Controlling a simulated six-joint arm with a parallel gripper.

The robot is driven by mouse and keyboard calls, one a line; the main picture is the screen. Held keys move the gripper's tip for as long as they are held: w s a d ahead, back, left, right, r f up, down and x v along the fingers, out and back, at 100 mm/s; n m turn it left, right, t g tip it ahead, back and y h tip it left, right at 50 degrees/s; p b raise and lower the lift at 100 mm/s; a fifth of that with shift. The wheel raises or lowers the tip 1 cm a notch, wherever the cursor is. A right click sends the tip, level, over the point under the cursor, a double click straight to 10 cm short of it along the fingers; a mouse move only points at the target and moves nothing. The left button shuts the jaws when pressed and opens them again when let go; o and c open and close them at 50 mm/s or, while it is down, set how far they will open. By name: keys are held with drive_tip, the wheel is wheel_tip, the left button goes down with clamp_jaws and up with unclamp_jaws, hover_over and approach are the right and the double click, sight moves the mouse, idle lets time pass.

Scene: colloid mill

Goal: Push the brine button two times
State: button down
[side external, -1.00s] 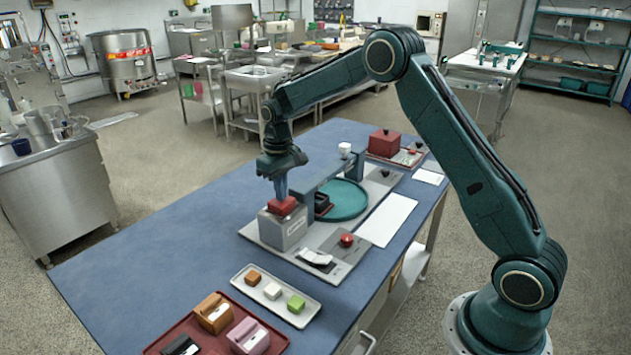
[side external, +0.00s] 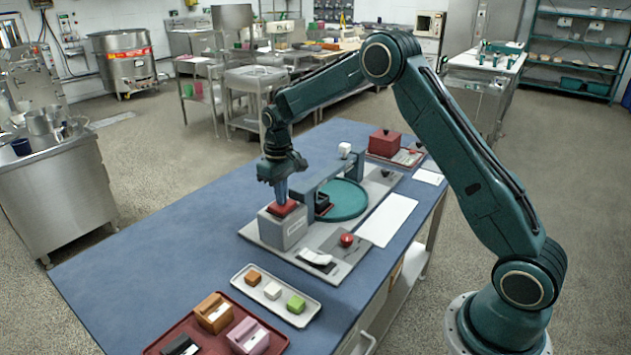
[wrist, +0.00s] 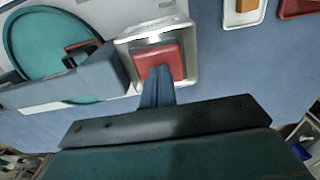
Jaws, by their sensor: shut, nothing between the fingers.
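A broad square red button (side external: 284,209) sits on top of a grey box (side external: 284,232) on the near-left part of the grey base plate. The lettering on the box is too small to read, so I cannot confirm that it says brine. My gripper (side external: 281,201) points down at this button with shut, empty fingers. In the wrist view, the fingertips (wrist: 158,70) overlap the red pad (wrist: 172,58) inside its pale metal rim, and they appear to touch it. The pad looks low in the box.
A grey bridge-like arm (side external: 323,176) stands close beside the box, over a round green plate (side external: 346,203). A round red knob (side external: 346,240) is on the base plate's front part. A white tray (side external: 249,290) with small blocks lies nearer. Blue tabletop at left is clear.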

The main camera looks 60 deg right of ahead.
drive_tip(key=shift+f, duration=0.55)
drive_tip(key=shift+r, duration=0.2)
idle(0.4)
drive_tip(key=shift+r, duration=3.6)
drive_tip(key=shift+r, duration=0.8)
idle(2.5)
